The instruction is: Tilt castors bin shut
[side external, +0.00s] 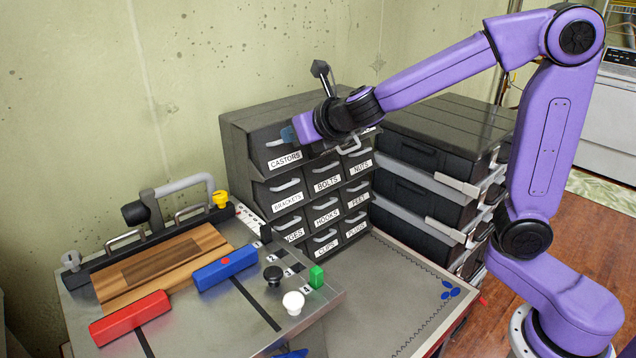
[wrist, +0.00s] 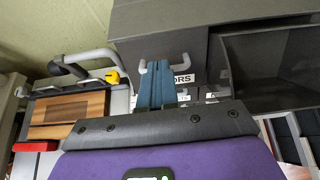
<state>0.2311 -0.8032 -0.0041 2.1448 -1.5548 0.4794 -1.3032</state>
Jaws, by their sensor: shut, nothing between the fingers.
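The castors bin (side external: 262,147) is the top-left bin of a dark cabinet (side external: 239,165) and has a white label and a light handle. Its label and handle (wrist: 183,60) also show in the wrist view. My gripper (side external: 289,135) is shut and empty at the front of this bin. In the wrist view its blue fingers (wrist: 157,80) overlap the handle; I cannot tell whether they touch it. The bin's front looks close to the cabinet face, but its exact tilt is unclear. My wrist hides part of the top row to its right.
Several labelled bins, such as brackets (side external: 288,201), fill the rows below. Black cases (side external: 430,155) are stacked right of the cabinet. A metal worktop at front left holds a wooden board (side external: 160,262), a red block (side external: 130,318) and a blue block (side external: 225,268). The grey mat (side external: 385,290) is mostly clear.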

